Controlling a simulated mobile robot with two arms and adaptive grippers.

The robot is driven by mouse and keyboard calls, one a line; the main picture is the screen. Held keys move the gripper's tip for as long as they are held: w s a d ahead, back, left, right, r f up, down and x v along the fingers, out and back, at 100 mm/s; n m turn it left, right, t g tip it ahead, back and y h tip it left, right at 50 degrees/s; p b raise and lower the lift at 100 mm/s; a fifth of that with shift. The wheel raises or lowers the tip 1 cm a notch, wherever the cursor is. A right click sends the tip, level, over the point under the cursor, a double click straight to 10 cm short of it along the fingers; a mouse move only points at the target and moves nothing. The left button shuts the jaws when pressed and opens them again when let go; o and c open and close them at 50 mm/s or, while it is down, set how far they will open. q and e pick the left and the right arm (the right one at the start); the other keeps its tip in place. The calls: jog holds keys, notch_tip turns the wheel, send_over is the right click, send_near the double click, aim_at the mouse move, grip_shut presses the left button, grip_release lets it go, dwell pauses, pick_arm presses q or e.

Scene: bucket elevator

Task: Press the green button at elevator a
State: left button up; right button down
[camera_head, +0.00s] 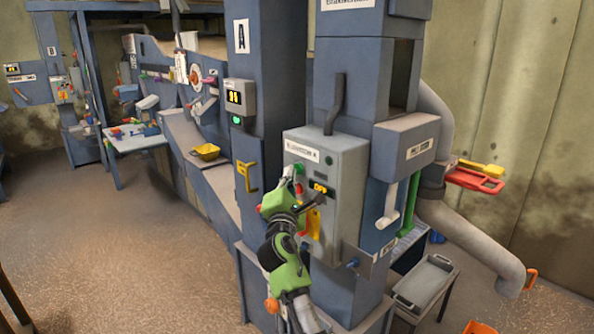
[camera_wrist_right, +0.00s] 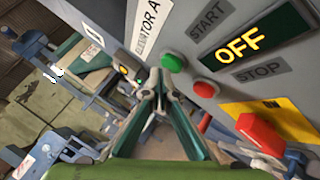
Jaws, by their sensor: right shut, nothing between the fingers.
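The elevator A control box (camera_head: 346,160) is a grey cabinet with an "ELEVATOR A" label. Its green button (camera_wrist_right: 173,62) is round and sits below the START label in the right wrist view; it also shows small in the head view (camera_head: 299,168). A red button (camera_wrist_right: 204,89) sits beside it at the STOP label. The display (camera_wrist_right: 246,43) reads OFF. My right gripper (camera_wrist_right: 158,80) is shut and empty, its tips close beside the green button; I cannot tell whether they touch it. It also shows in the head view (camera_head: 290,173). My left gripper is not in view.
A red switch handle (camera_wrist_right: 260,134) on a yellow plate sticks out below the buttons. A grey tray (camera_head: 424,282) stands low at the right, near a curved pipe (camera_head: 470,240). A yellow handle (camera_head: 246,176) is on the column at the left. Floor is open at the left.

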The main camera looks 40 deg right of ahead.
jog(key=shift+d, duration=0.55)
dwell(0.4)
jog(key=shift+a, duration=0.15)
jog(key=shift+s+a, duration=0.1)
jog(key=shift+a, duration=0.6)
jog(key=shift+a, duration=0.1)
jog(key=a, duration=0.5)
jog(key=shift+s+b, duration=0.15)
jog(key=shift+b, duration=0.15)
dwell(0.7)
